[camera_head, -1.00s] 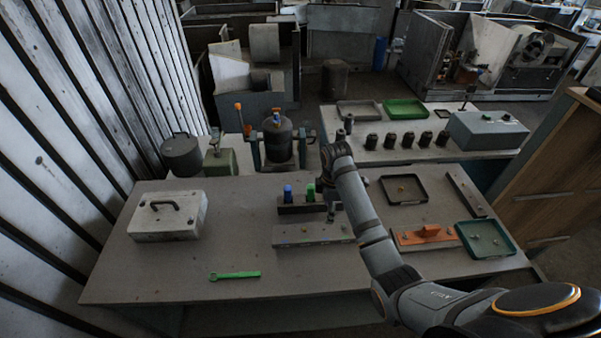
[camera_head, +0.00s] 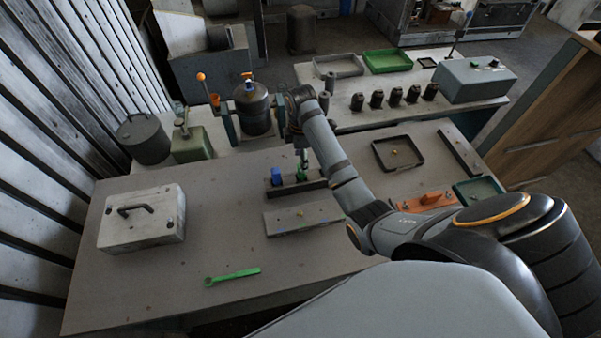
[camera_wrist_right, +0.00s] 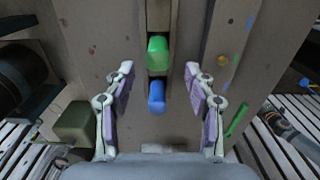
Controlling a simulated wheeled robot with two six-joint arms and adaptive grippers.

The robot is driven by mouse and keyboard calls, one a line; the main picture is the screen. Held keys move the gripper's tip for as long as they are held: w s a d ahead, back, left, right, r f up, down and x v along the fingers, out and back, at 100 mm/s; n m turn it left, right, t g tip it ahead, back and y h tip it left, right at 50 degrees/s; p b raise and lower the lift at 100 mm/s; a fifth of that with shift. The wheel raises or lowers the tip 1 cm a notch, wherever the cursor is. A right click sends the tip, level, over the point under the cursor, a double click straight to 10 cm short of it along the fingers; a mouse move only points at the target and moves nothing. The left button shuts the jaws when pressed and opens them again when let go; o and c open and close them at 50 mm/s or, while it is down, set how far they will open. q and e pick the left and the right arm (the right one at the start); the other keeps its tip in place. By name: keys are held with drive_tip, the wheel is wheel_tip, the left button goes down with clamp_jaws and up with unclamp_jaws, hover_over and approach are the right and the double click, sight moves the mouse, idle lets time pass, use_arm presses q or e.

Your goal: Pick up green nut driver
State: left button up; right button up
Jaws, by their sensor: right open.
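The green nut driver (camera_head: 301,173) stands in a dark holder (camera_head: 290,190) on the bench, beside a blue driver (camera_head: 276,177). In the right wrist view the green handle (camera_wrist_right: 158,52) shows from above, with the blue handle (camera_wrist_right: 157,97) just below it. My right gripper (camera_head: 303,158) is over the holder, close to the green handle. In the wrist view its open fingers (camera_wrist_right: 160,70) lie on either side of the handles, with gaps and no visible contact. The green driver's lower part is hidden in the holder. My left gripper is not in view.
A grey plate (camera_head: 300,217) lies in front of the holder. A green wrench (camera_head: 232,276) and a white case with a handle (camera_head: 140,222) lie to the left. A dark tray (camera_head: 378,163) and an orange part (camera_head: 428,200) are to the right. A dark canister (camera_head: 252,110) stands behind.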

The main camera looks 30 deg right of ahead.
sight(302, 175)
drive_tip(key=shift+d+f+p, duration=0.1)
drive_tip(key=shift+f+p, duration=0.45)
drive_tip(key=shift+p, duration=0.2)
wheel_tip(302, 175, down, 4)
drive_tip(key=shift+w+r+p, duration=0.1)
drive_tip(key=shift+p, duration=0.35)
drive_tip(key=c, duration=0.8)
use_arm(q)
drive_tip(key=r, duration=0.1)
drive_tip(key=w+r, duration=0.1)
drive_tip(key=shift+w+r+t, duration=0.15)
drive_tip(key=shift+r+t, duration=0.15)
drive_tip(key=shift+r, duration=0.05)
use_arm(e)
clamp_jaws()
